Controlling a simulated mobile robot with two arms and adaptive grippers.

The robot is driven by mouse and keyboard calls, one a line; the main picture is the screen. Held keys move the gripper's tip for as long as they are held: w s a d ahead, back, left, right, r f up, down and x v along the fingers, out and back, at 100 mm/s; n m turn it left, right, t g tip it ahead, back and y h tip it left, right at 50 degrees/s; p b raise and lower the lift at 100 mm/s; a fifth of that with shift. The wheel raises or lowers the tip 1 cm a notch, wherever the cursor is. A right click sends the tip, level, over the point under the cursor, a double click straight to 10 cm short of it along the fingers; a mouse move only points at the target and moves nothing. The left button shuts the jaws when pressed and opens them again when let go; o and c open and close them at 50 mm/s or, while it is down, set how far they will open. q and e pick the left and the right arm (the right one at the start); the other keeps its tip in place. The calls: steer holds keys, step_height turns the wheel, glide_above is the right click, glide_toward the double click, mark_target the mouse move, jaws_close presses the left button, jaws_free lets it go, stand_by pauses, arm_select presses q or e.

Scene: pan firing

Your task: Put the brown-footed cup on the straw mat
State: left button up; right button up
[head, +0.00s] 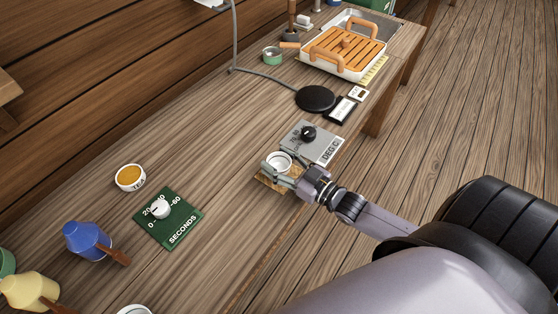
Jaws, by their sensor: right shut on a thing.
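My right gripper (283,168) is shut on a small white cup (281,158), with its fingers around the cup's sides. The cup is upright, its open rim facing up; its foot is hidden by the gripper, so I cannot see its colour. The straw mat (264,181) lies beneath the cup and gripper near the table's front edge, partly covered by them. I cannot tell whether the cup's foot touches the mat. My left gripper is not in view.
A grey DEG C dial panel (325,149) lies just behind the mat. A green SECONDS panel (181,228), an orange-filled TEA bowl (130,176) and blue (84,240) and yellow (27,290) handled things are left. A black disc (315,98) and slatted tray (347,53) are farther back.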

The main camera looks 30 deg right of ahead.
steer(key=shift+f, duration=0.2)
steer(key=o, duration=1.2)
steer(key=shift+r, duration=0.1)
steer(key=shift+r, duration=0.2)
steer(key=shift+s+d+f, duration=0.1)
steer(key=shift+s+f, duration=0.05)
steer(key=shift+s, duration=0.15)
steer(key=b+v, duration=0.2)
steer(key=v, duration=0.9)
steer(key=shift+s, duration=0.2)
